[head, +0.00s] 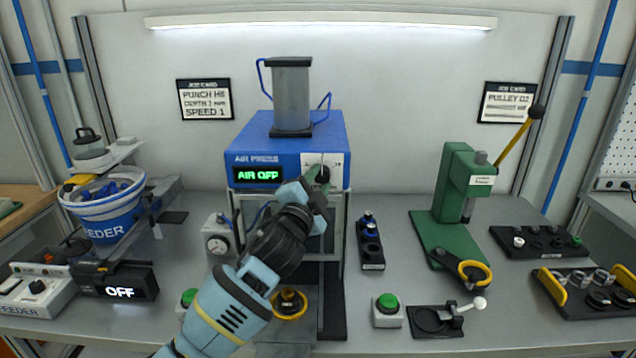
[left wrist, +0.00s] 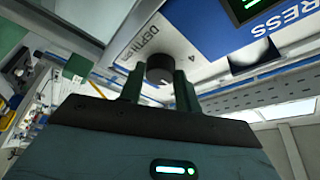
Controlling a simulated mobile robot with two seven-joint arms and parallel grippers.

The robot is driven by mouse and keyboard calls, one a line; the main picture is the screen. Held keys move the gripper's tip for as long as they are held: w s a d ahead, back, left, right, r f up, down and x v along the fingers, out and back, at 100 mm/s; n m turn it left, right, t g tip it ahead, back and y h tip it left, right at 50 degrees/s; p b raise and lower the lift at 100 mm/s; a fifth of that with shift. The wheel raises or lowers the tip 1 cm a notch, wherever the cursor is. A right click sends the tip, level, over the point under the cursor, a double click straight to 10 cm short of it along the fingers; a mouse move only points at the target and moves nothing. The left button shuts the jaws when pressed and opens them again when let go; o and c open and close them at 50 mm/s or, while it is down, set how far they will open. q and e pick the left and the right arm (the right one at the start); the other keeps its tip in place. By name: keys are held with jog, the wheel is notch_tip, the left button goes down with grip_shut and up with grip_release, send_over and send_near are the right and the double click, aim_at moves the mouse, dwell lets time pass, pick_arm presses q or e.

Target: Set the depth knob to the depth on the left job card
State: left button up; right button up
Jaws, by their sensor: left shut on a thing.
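The blue air press (head: 270,140) shows AIR OFF in green. The black depth knob (head: 323,173) sits on a white dial plate (head: 312,159) on the press front. My left gripper (head: 315,188) is shut on this knob. In the left wrist view the knob (left wrist: 159,68) is between the two fingers, beside the word DEPTH. My right gripper is not in view.
A blue-and-white feeder bowl (head: 112,215) stands at left, above a box (head: 118,282) reading OFF. A green hand press (head: 455,195) stands at right. Bench between press and green base is partly clear.

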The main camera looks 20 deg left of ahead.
pick_arm(q)
jog(key=shift+r, duration=0.2)
jog(key=o, duration=1)
jog(key=shift+f, duration=0.1)
jog(key=shift+s+f, duration=0.25)
jog(key=shift+s, duration=0.25)
jog(key=shift+v, duration=3.35)
jog(key=shift+r, duration=0.1)
